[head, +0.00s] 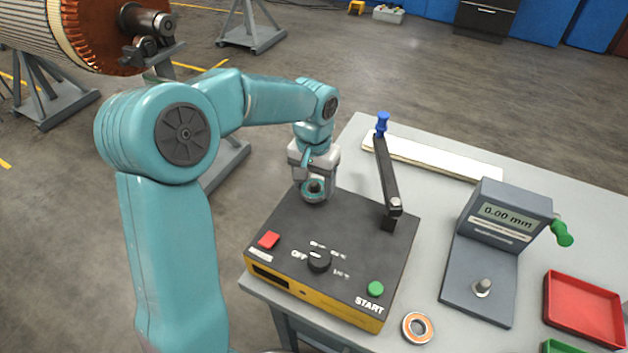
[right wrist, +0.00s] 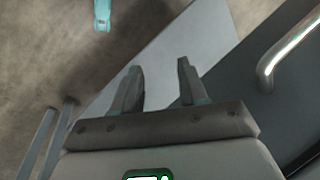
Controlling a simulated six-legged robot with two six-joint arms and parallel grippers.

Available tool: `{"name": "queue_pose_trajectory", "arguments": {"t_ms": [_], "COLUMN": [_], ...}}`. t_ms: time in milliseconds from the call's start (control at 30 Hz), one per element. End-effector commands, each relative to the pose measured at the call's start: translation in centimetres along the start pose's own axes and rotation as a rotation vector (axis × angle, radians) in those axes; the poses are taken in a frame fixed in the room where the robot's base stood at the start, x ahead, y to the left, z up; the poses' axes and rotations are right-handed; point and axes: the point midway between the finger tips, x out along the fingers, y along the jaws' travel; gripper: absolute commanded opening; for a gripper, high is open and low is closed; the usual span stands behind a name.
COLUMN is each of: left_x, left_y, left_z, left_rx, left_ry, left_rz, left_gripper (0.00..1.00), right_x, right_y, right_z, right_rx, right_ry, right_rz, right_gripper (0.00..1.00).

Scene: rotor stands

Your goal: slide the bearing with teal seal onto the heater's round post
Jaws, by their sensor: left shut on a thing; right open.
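In the head view, the heater (head: 330,240) is a dark box with a yellow front on the table. My left gripper (head: 313,190) points down over the heater's back left part. It is shut on the bearing with teal seal (head: 313,196), a ring with a dark round middle. The bearing is at the heater's round post, which is mostly hidden by the gripper and ring. I cannot tell whether the ring is around the post or just above it. My right gripper (right wrist: 160,85) shows in the right wrist view, open, with nothing between its fingers.
A bearing with an orange seal (head: 417,327) lies right of the heater. A black lever arm with a blue knob (head: 382,124) rises from the heater. A gauge (head: 505,215) with a small post, a red tray (head: 584,308) and a white strip (head: 430,156) are also on the table.

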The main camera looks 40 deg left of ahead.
Motion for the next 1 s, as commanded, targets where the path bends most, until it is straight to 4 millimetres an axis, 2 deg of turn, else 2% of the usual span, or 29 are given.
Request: {"name": "queue_pose_trajectory", "arguments": {"t_ms": [533, 1000], "left_x": [0.2, 1.2], "left_y": [0.0, 0.0], "left_z": [0.0, 0.0], "left_rx": [0.0, 0.0], "left_ry": [0.0, 0.0], "left_rz": [0.0, 0.0], "left_gripper": [0.38, 0.38], "right_x": [0.2, 0.9], "right_y": [0.1, 0.3], "right_z": [0.0, 0.0], "right_rx": [0.0, 0.0], "right_ry": [0.0, 0.0], "right_rz": [0.0, 0.0], "right_gripper": [0.43, 0.43]}}
